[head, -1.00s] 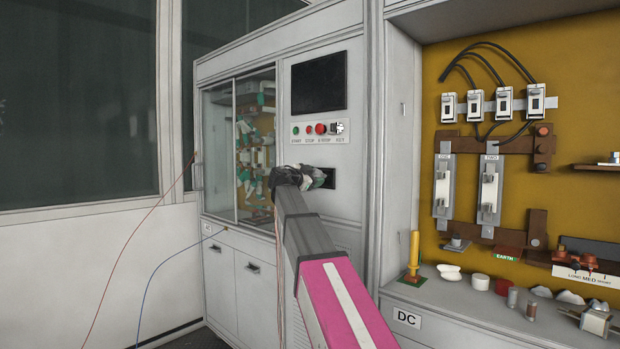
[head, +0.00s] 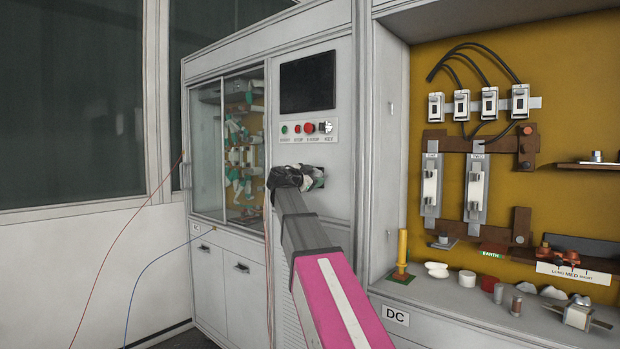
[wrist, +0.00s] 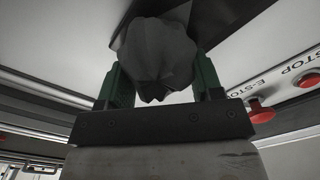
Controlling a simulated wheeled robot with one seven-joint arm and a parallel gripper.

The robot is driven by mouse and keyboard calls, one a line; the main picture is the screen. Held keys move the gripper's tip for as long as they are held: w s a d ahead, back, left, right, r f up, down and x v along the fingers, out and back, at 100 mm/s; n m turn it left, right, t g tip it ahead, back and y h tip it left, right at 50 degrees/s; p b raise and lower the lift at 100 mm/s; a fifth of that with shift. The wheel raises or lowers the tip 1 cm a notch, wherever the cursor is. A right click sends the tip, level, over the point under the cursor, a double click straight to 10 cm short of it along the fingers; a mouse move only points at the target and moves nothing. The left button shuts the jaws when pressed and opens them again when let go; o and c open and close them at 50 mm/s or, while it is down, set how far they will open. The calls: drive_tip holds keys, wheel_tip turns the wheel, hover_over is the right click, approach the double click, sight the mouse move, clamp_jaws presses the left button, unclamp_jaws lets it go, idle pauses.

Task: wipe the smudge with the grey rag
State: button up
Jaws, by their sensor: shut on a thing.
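My gripper (head: 312,177) is in front of the white cabinet's panel, below the row of buttons, mostly hidden by my own wrist in the head view. In the wrist view its two green fingers (wrist: 160,78) are shut on a bunched dark grey rag (wrist: 155,45). The rag lies close to the pale panel surface; I cannot tell whether it touches. I cannot make out the smudge in either view.
A dark screen (head: 307,82) sits above the buttons. The red E-stop button (wrist: 260,112) is close to the right of my gripper in the wrist view. A glass-doored compartment (head: 207,150) is to the left. A fuse board (head: 570,110) and a cluttered shelf are to the right.

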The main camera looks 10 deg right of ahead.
drive_tip(key=shift+w, duration=0.1)
drive_tip(key=w+a, duration=0.6)
drive_tip(key=w, duration=0.3)
drive_tip(key=shift+a, duration=0.3)
idle(0.9)
drive_tip(key=shift+v, duration=3)
drive_tip(key=shift+v, duration=1.55)
